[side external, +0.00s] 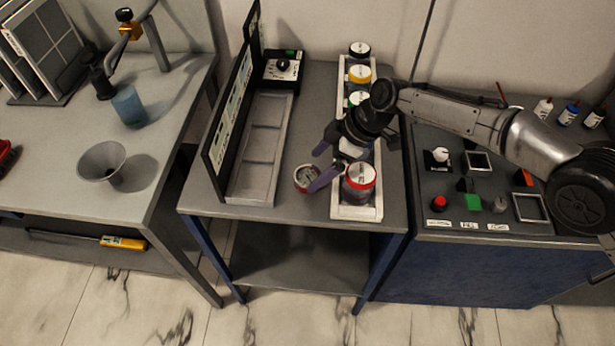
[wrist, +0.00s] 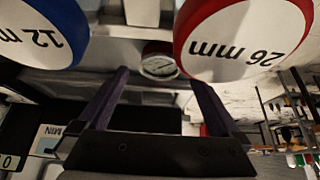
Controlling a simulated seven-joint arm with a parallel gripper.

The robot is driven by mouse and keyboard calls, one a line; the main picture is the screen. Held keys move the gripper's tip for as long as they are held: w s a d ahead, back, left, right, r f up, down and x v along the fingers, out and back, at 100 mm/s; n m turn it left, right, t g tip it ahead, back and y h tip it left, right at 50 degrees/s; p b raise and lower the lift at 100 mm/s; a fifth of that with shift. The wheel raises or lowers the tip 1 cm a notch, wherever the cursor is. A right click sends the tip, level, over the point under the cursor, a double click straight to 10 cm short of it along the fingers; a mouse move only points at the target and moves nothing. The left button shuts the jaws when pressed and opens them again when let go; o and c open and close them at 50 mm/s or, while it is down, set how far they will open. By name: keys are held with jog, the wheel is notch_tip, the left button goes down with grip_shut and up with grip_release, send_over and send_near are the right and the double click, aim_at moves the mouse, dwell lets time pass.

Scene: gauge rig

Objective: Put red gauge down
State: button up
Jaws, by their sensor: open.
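The red gauge (side external: 307,178), a small round dial with a red rim and pale face, is on the grey table between the grey tray and the white rack. In the wrist view the gauge (wrist: 160,64) shows face-on, just past and between my fingertips. My gripper (side external: 316,168) is open, its two purple fingers spread beside the gauge. In the wrist view a gap shows between the fingers (wrist: 159,78) with nothing clasped. Whether a finger still touches the gauge is unclear.
A red-lidded jar marked 26 mm (side external: 359,179) stands close to my gripper in the white rack (side external: 356,213), with several other jars behind. The blue 12 mm lid (wrist: 40,35) is also near in the wrist view. A compartmented grey tray (side external: 250,198) and upright black panel (side external: 222,125) stand left.

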aim_at(308, 175)
jog(key=shift+x, duration=1.65)
jog(key=shift+r, duration=0.1)
grip_shut()
jog(key=shift+r, duration=0.55)
notch_tip(308, 175, up, 2)
jog(key=shift+r, duration=0.1)
jog(key=s+d+r, duration=0.9)
jog(key=d, duration=0.1)
jog(key=shift+s+d+r, duration=0.15)
jog(key=shift+d+r, duration=0.15)
jog(key=shift+d, duration=0.05)
